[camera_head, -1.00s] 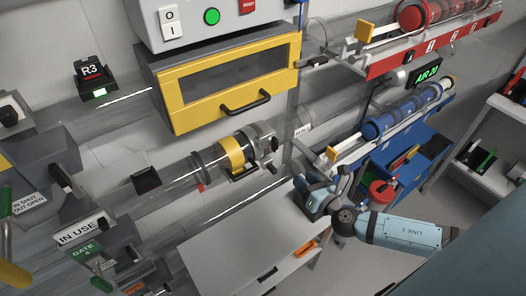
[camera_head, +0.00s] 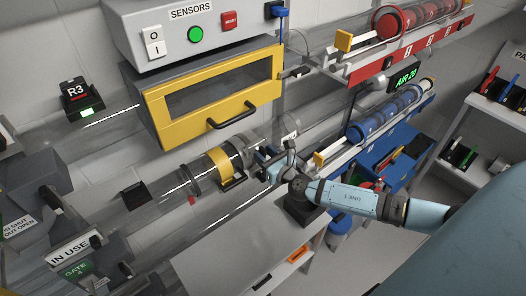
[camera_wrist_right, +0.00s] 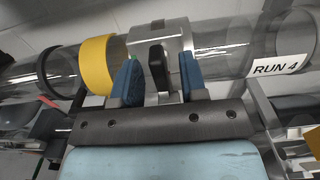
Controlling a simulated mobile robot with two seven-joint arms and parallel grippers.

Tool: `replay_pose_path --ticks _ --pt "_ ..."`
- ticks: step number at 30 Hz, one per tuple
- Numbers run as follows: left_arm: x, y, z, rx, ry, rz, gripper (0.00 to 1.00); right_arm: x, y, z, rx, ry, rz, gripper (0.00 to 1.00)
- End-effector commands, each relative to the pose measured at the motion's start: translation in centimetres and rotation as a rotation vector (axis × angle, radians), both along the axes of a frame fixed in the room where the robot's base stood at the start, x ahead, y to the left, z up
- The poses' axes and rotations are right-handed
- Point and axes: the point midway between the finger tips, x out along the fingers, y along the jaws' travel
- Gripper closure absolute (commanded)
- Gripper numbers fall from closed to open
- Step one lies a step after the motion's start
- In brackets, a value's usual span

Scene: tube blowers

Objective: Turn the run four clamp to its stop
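The run four clamp is a metal collar (camera_wrist_right: 172,38) around the clear tube marked RUN 4 (camera_wrist_right: 276,66). In the head view the collar (camera_head: 246,143) is partly covered by my right gripper. A black lever (camera_wrist_right: 160,62) stands out from the collar. My right gripper (camera_wrist_right: 160,82) is open, one blue finger on each side of the lever, with a visible gap on both sides. In the head view my right gripper (camera_head: 270,165) is close beside the clamp. The clamp's stop cannot be made out. My left gripper is not in view.
A yellow band (camera_head: 222,165) with a black catch sits on the tube just left of the clamp. A yellow-framed box (camera_head: 210,100) with a handle hangs above. A blue rack (camera_head: 385,125) is to the right, and a grey table (camera_head: 240,245) below.

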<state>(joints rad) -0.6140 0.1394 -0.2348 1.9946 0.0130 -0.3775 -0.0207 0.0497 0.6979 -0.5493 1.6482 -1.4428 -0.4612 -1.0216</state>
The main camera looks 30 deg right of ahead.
Motion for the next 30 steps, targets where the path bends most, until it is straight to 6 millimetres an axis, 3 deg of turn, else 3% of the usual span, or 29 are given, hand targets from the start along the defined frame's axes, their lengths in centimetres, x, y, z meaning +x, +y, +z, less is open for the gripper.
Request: replay_pose_path --ticks 12,13,18,30 --pt "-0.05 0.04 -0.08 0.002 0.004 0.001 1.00 1.04 0.08 -0.03 0.001 0.001 0.000 0.61" --pt "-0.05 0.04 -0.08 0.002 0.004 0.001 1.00 1.04 0.08 -0.03 0.001 0.001 0.000 0.63" --pt "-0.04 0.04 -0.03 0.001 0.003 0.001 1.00 1.03 0.07 -0.03 0.001 0.001 0.000 1.00" --pt "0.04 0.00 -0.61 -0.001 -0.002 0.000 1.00 1.04 0.00 -0.23 0.057 0.004 -0.002 1.00"
